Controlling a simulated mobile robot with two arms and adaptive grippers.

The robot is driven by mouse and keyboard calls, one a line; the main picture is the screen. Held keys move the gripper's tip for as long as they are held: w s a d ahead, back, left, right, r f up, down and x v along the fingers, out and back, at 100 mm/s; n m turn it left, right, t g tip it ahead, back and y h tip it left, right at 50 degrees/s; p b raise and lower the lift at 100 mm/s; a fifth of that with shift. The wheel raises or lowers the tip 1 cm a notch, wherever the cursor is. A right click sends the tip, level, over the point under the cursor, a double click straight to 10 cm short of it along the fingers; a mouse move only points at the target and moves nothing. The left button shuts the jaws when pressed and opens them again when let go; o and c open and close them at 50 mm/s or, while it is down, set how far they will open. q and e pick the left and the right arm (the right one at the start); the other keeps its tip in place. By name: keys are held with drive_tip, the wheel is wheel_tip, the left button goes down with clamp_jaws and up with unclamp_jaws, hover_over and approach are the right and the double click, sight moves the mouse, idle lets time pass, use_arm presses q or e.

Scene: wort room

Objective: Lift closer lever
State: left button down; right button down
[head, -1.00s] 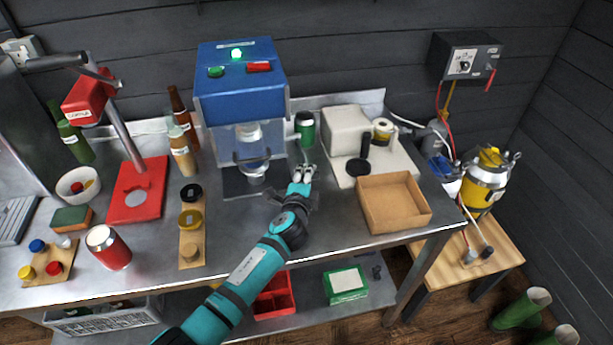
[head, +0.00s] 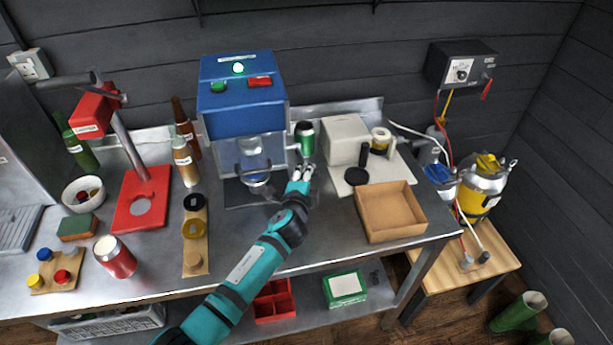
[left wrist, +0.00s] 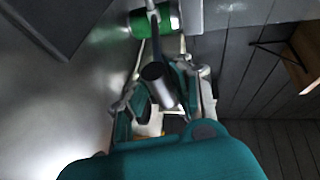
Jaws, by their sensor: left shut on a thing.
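The blue closing machine (head: 240,95) stands at the back of the steel bench, with a lit green lamp on top and a clear front. My left gripper (head: 302,172) is at its lower right, just in front of a green can (head: 305,140). In the left wrist view, my left gripper (left wrist: 158,100) is shut around a dark cylindrical grip (left wrist: 154,72) on a thin grey rod, which looks like the closer lever. The green can (left wrist: 152,22) lies beyond the grip. In the head view the lever is mostly hidden by the fingers. My right gripper is not in view.
A pale box (head: 346,138) and black-handled tool (head: 362,155) stand right of the gripper. A cardboard tray (head: 422,222) lies in front of them. A red stand (head: 128,212), bottles and a red can (head: 115,258) are left. Bare bench lies beside the forearm.

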use_arm(q)
drive_tip(key=r, duration=0.1)
drive_tip(key=w+r+p, duration=0.1)
drive_tip(key=r, duration=0.1)
drive_tip(key=r+p, duration=0.1)
drive_tip(key=shift+w+a+r, duration=0.2)
drive_tip(key=shift+w, duration=0.05)
drive_tip(key=shift+w+a+r+p, duration=0.15)
drive_tip(key=shift+w+r+p, duration=0.2)
drive_tip(key=shift+r, duration=0.35)
drive_tip(key=c, duration=1.2)
unclamp_jaws()
drive_tip(key=shift+o, duration=0.3)
drive_tip(key=shift+f, duration=0.15)
drive_tip(key=shift+s, duration=0.15)
drive_tip(key=v, duration=1.1)
drive_tip(key=shift+s, duration=0.4)
